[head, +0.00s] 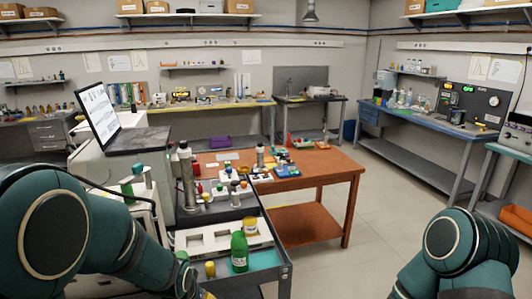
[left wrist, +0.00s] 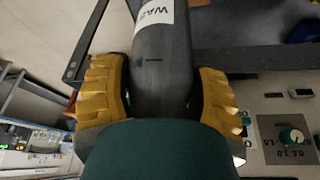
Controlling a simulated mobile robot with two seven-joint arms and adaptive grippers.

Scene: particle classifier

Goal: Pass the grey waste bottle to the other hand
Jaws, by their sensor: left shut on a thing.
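The grey waste bottle (left wrist: 166,62) is dark grey, with a white label on which "WAS" can be read, in the left wrist view. My left gripper (left wrist: 160,92) has its two yellow fingers on either side of the bottle and is shut on it. The lower part of the bottle is hidden behind a dark green rounded shape at the bottom of that view. In the head view my left arm reaches to the bottom edge, and I cannot make out the grey bottle there. Only my right arm shows at the lower right; its gripper is out of view.
A black-edged cart (head: 286,268) at the front holds a green bottle (head: 239,252), a white rack (head: 190,243) and a yellow-topped jar (head: 249,226). A brown table (head: 325,166) stands behind it. The floor (head: 385,215) right of the table is clear.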

